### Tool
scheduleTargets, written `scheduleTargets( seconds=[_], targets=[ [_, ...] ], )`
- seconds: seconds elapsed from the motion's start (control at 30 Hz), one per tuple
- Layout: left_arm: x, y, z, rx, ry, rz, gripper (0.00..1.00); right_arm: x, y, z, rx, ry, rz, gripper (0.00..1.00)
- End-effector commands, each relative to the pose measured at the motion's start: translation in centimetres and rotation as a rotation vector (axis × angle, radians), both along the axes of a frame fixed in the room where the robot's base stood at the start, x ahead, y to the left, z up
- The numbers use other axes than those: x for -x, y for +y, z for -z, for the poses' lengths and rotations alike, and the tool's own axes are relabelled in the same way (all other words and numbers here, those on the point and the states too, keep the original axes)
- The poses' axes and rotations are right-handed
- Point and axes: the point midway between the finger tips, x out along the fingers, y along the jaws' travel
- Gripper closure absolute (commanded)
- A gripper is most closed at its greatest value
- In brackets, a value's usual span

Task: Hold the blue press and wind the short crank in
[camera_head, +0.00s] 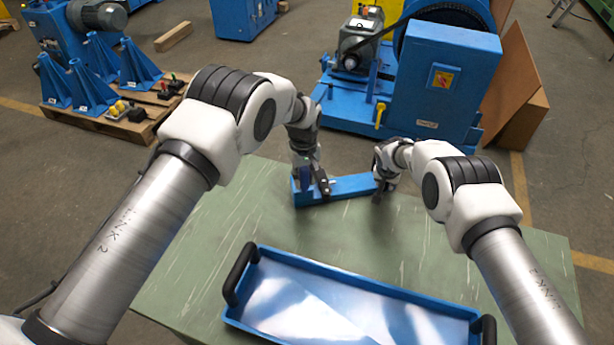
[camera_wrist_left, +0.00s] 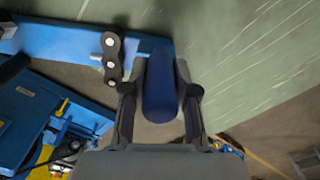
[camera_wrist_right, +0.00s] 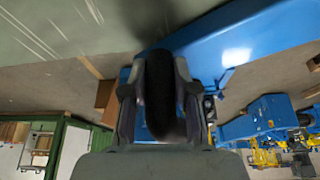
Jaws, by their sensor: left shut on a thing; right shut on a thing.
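The blue press (camera_head: 347,186) is a long blue bar at the back edge of the green table. My left gripper (camera_head: 316,190) is at its left end. My right gripper (camera_head: 384,186) is at the bar's right end. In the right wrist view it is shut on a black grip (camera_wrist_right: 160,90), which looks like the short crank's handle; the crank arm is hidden.
A blue tray (camera_head: 365,287) with black handles and a shiny floor lies at the table's front. Bare green tabletop (camera_head: 400,240) lies between tray and press. A large blue machine (camera_head: 440,85) stands behind the table. A pallet (camera_head: 105,122) with blue stands is at the far left.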

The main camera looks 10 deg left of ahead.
Motion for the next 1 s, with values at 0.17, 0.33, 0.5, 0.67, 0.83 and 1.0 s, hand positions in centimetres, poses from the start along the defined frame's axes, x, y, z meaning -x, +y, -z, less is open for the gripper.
scheduleTargets(
  seconds=[0.17,0.33,0.5,0.67,0.83,1.0],
  targets=[
    [0.2,0.8,0.0,0.0,0.001,0.152,1.0,-0.1,-0.1,-0.1,0.001,-0.002,0.0,1.0],
    [0.3,1.6,0.0,0.0,0.002,0.297,1.0,-0.1,-0.1,-0.1,0.0,-0.002,0.001,1.0],
    [0.3,2.1,0.0,-0.001,0.004,0.421,1.0,-0.1,-0.1,-0.1,0.0,-0.002,0.001,1.0],
    [0.2,2.5,0.0,-0.001,0.004,0.506,1.0,-0.1,-0.1,-0.1,0.001,-0.002,0.001,1.0],
    [0.1,2.8,0.0,-0.001,0.004,0.558,1.0,-0.1,-0.1,-0.1,0.001,-0.002,0.001,1.0],
    [0.1,2.9,0.0,-0.001,0.004,0.578,1.0,-0.1,-0.2,-0.1,0.001,-0.002,0.001,1.0]
  ],
)
